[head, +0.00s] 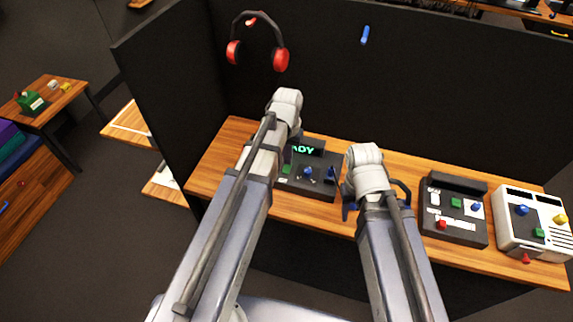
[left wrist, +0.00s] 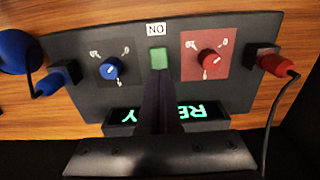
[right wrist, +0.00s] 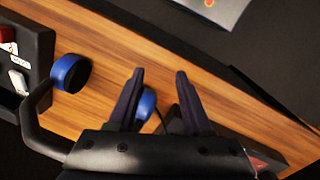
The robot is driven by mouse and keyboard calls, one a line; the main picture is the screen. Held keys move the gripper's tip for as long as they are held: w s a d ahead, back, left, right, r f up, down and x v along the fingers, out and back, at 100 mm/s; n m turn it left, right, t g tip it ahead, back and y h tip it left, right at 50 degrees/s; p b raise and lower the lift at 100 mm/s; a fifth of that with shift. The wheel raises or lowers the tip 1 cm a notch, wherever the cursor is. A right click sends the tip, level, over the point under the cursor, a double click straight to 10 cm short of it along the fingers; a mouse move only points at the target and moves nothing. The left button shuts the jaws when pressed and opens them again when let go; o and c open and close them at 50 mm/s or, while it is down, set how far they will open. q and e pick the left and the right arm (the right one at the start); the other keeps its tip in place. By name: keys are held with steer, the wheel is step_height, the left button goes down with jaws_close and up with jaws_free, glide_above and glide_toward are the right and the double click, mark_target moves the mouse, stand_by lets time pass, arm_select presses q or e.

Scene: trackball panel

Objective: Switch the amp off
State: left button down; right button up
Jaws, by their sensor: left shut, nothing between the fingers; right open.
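A black panel (head: 318,187) with a lit green display sits on the wooden bench; no marking I can read names it the amp. The left wrist view shows it upside down: a green button (left wrist: 158,57) beside an upside-down "ON" label (left wrist: 156,29), a blue knob (left wrist: 110,69), a red knob (left wrist: 209,64) and the display (left wrist: 190,112). My left gripper (left wrist: 158,76) is shut and empty, its tips at the green button's edge; I cannot tell if they touch. My right gripper (right wrist: 160,74) is open and empty, over the bench right of the panel.
A red plug (left wrist: 278,66) and a blue round thing (left wrist: 14,52) with cables flank the panel. Another black panel (head: 455,228) and a white device (head: 531,246) stand to the right. Red earmuffs (head: 257,42) hang on the dark back wall.

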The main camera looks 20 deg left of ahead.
arm_select(q)
step_height(320, 180, up, 6)
steer(key=p, duration=0.5)
steer(key=shift+f, duration=0.1)
steer(key=shift+s+d, duration=0.3)
steer(key=s+d+m+y, duration=0.1)
steer(key=s+d+m, duration=0.2)
steer(key=s+d, duration=0.7)
steer(key=s, duration=0.3)
steer(key=shift+s, duration=0.35)
step_height(320, 180, up, 7)
steer(key=n+t+h+p, duration=0.1)
steer(key=n+t+p, duration=0.15)
steer(key=p, duration=0.45)
glide_above(289, 167)
steer(key=s, duration=0.2)
steer(key=shift+s+a+n+g, duration=0.1)
steer(key=shift+a+n+g, duration=0.15)
steer(key=shift+a+g, duration=0.15)
